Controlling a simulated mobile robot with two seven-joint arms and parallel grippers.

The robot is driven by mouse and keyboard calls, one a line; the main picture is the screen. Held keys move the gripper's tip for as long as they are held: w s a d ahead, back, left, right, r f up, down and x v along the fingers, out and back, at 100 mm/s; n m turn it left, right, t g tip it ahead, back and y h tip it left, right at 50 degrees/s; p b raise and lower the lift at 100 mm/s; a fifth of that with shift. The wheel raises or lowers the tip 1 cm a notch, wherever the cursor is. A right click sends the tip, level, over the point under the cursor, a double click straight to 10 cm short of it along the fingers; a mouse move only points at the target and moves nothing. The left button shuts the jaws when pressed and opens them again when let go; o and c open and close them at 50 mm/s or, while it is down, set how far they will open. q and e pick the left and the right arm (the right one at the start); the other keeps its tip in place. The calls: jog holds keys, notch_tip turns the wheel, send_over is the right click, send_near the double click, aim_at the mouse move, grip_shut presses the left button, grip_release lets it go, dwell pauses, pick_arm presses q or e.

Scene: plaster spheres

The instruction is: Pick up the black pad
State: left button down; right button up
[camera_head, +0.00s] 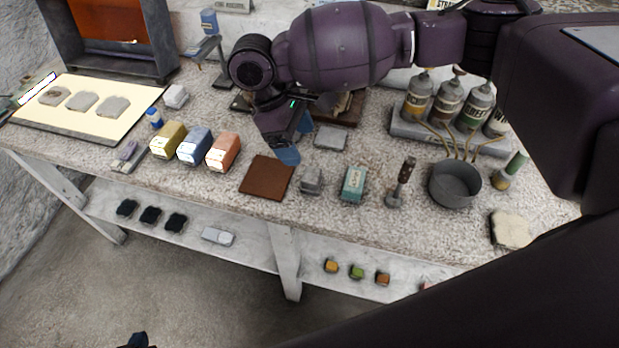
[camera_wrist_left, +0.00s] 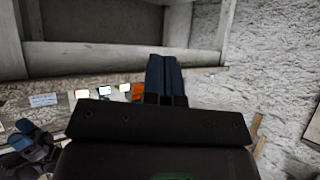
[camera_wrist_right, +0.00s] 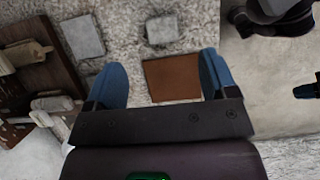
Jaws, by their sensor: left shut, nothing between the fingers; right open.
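Several small black blocks, which look like the pads, lie in a row on the lower shelf in the head view: left (camera_head: 126,207), middle (camera_head: 150,215) and right (camera_head: 175,222). I cannot tell which is meant. My left gripper (camera_head: 138,340) shows only its dark tip at the bottom edge, below and apart from the shelf. In the left wrist view its fingers (camera_wrist_left: 165,75) are shut and empty. My right gripper (camera_head: 287,142) is over the tabletop. In the right wrist view its blue fingers (camera_wrist_right: 162,82) are open and empty, with a brown square (camera_wrist_right: 172,78) beyond them.
The brown square (camera_head: 267,177) lies near the table's front edge. Yellow (camera_head: 168,139), blue (camera_head: 194,145) and orange (camera_head: 223,152) blocks stand left of it. A grey pot (camera_head: 455,184) and bottles are at right. A shelf post (camera_head: 286,262) divides the lower level.

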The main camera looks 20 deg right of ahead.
send_over(311, 174)
jog(key=a, duration=0.1)
jog(key=f, duration=0.4)
jog(key=shift+w+f+b, duration=0.25)
jog(key=shift+w+b, duration=0.05)
jog(key=shift+w, duration=0.1)
jog(key=x, duration=0.3)
jog(key=b+x, duration=0.1)
jog(key=x, duration=0.1)
jog(key=shift+w+a+f, duration=0.15)
jog(key=shift+a, duration=0.25)
jog(key=shift+d+f, duration=0.15)
jog(key=shift+f, duration=0.1)
pick_arm(q)
jog(key=shift+w+d+f, duration=0.25)
jog(key=shift+w+f, duration=0.1)
pick_arm(e)
jog(key=shift+c, duration=0.3)
